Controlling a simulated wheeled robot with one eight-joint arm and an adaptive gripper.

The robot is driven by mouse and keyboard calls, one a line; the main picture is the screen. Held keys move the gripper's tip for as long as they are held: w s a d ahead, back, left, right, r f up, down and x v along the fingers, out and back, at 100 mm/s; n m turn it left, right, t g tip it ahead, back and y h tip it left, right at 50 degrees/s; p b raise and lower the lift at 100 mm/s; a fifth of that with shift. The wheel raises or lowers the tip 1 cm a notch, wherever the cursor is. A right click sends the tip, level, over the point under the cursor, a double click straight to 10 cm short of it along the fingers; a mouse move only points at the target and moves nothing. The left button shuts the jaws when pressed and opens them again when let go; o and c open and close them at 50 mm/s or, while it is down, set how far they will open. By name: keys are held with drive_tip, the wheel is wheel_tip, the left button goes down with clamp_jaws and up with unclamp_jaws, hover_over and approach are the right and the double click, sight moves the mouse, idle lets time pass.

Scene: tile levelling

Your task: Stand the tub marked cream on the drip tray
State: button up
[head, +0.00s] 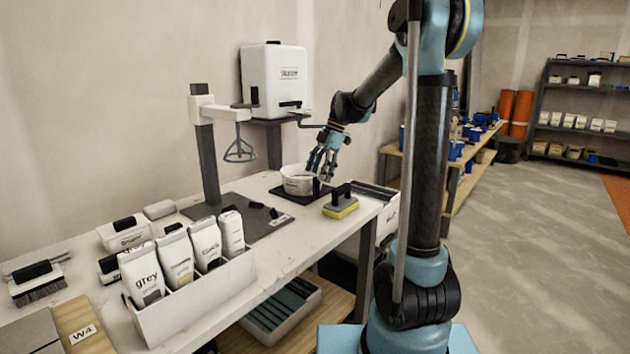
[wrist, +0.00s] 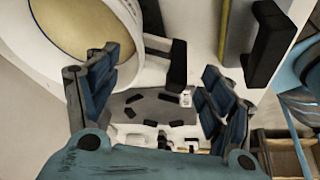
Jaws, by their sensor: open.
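The white tub (head: 297,182) stands upright on the dark drip tray (head: 301,201) below the dispenser's spout. Its marking is too small to read in the head view. In the wrist view the tub (wrist: 118,75) shows at upper left, with a tan surface inside its round rim and a black handle (wrist: 166,62) on its side. My gripper (head: 325,172) is open just above and beside the tub's handle side. In the wrist view the handle appears between my spread fingers (wrist: 160,90), with gaps on both sides; I see no grip on it.
A yellow sponge float (head: 341,207) with a black handle lies close by on the right. A mixer stand (head: 207,150) is left of the tub. The dispenser (head: 273,85) is on a shelf behind. Several bags, including one marked grey (head: 145,276), fill a white rack in front.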

drive_tip(key=v, duration=0.8)
drive_tip(key=s+d+f+m+t+h, duration=0.1)
drive_tip(key=s+d+m, duration=0.5)
drive_tip(key=s, duration=0.4)
drive_tip(key=s+d+f+m+t+h, duration=0.1)
drive_tip(key=s+d+f+m, duration=0.4)
drive_tip(key=s+f+m, duration=0.3)
drive_tip(key=s+d+f+m+t+h, duration=0.2)
drive_tip(key=s+d+f+m, duration=0.4)
drive_tip(key=s+f+m, duration=0.3)
drive_tip(key=s+f, duration=0.3)
drive_tip(key=s, duration=0.3)
drive_tip(key=shift+s, duration=0.25)
drive_tip(key=shift+d, duration=0.1)
